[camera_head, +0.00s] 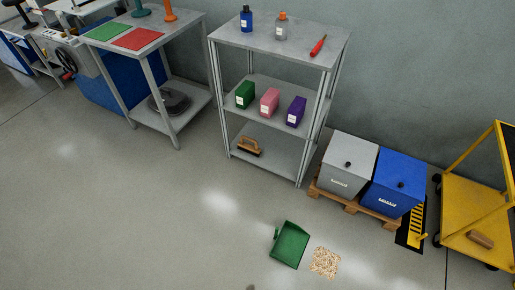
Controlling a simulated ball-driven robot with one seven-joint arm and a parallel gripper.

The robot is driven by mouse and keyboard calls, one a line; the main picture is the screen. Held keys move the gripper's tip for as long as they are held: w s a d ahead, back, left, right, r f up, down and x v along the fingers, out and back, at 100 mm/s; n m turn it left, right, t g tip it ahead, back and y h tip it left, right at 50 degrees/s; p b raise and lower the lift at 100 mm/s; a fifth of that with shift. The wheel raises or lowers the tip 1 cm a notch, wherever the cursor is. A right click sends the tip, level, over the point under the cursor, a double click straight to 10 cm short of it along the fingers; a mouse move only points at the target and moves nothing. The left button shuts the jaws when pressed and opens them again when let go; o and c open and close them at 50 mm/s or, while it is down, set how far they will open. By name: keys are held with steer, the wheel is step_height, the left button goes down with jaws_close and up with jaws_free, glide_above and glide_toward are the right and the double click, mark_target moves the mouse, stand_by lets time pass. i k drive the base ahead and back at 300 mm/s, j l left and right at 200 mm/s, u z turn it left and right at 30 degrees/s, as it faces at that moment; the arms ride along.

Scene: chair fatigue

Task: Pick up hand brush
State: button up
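A hand brush (249,146) with a tan wooden body and dark bristles lies on the lowest shelf of the grey metal rack (280,157), near its left end. Part of the rack frame stands close to it. My gripper is not in view, so its state and its distance from the brush do not show.
A green dustpan (290,245) and a patch of tan debris (325,262) lie on the floor. Grey (348,166) and blue (394,184) bins stand on a pallet. A yellow cart (470,203) holds a brown block (480,239).

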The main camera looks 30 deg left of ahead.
mark_target(242, 145)
steer(key=k+l+u, duration=0.35)
steer(key=l, duration=0.25)
steer(key=k+l+u, duration=0.3)
steer(key=l, duration=0.25)
steer(key=k+l+u, duration=0.35)
steer(key=i+j+u, duration=0.1)
steer(key=i+u, duration=0.2)
steer(key=i, duration=0.25)
steer(key=i+u, duration=0.25)
steer(key=i, duration=0.3)
steer(key=i+l+u, duration=0.15)
steer(key=i+u, duration=0.15)
steer(key=i, duration=0.3)
steer(key=i+l+u, duration=0.3)
steer(key=i, duration=0.25)
steer(key=i+u, duration=0.2)
steer(key=i, duration=0.75)
steer(key=i+z, duration=0.6)
steer(key=z, duration=0.2)
steer(key=i+j+z, duration=0.15)
steer(key=z, duration=0.3)
steer(key=i, duration=0.1)
